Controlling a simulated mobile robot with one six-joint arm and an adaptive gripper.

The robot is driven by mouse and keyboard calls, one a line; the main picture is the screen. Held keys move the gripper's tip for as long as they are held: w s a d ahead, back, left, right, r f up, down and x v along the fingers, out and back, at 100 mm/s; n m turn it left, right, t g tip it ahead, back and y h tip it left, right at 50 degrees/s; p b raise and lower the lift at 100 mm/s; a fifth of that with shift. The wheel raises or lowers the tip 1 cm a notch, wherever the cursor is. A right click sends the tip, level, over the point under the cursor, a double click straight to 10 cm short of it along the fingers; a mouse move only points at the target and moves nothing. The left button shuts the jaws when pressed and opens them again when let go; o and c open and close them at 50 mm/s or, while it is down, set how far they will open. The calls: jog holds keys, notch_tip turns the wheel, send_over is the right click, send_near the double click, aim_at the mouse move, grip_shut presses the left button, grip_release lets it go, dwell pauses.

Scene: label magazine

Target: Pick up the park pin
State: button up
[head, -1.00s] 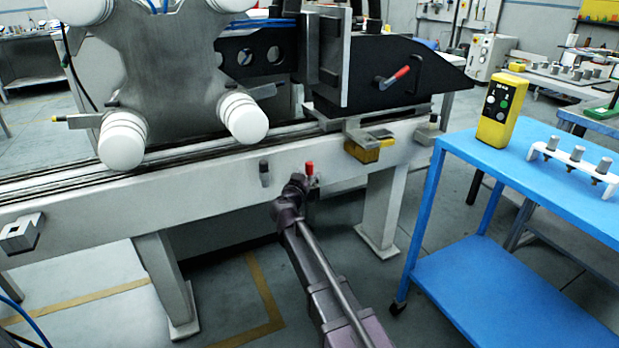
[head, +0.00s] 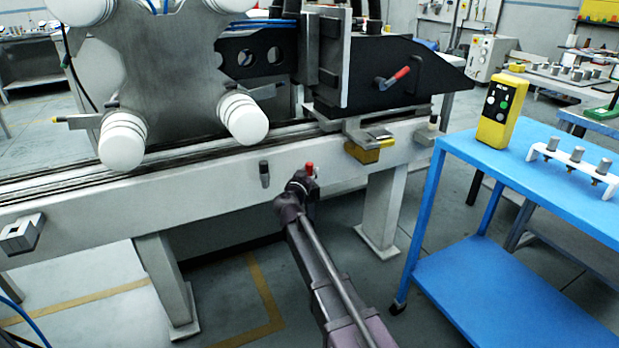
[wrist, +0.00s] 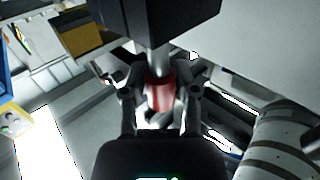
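The park pin, with a red head (head: 310,167), is at the front face of the long grey beam (head: 200,186). In the wrist view its red head (wrist: 160,93) and short grey shaft stand below a dark block. My gripper (head: 306,184) is right at the pin, coming from below. In the wrist view the two fingers of my gripper (wrist: 161,100) stand on either side of the red head, with a narrow gap showing beside it. I see no clear contact. The pin still sits at the beam.
A dark peg (head: 264,173) sticks out of the beam left of the pin. A yellow block (head: 362,153) is fixed under a bracket to the right. A blue cart (head: 545,175) carries a yellow control box (head: 501,108) and a white rack of pegs (head: 572,162). Floor is free below the beam.

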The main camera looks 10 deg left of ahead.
grip_shut()
jog(key=shift+r, duration=0.15)
notch_tip(320, 180, up, 10)
jog(key=p, duration=1)
dwell(0.7)
notch_tip(320, 180, up, 45)
jog(key=p, duration=4.5)
jog(key=shift+s, duration=0.15)
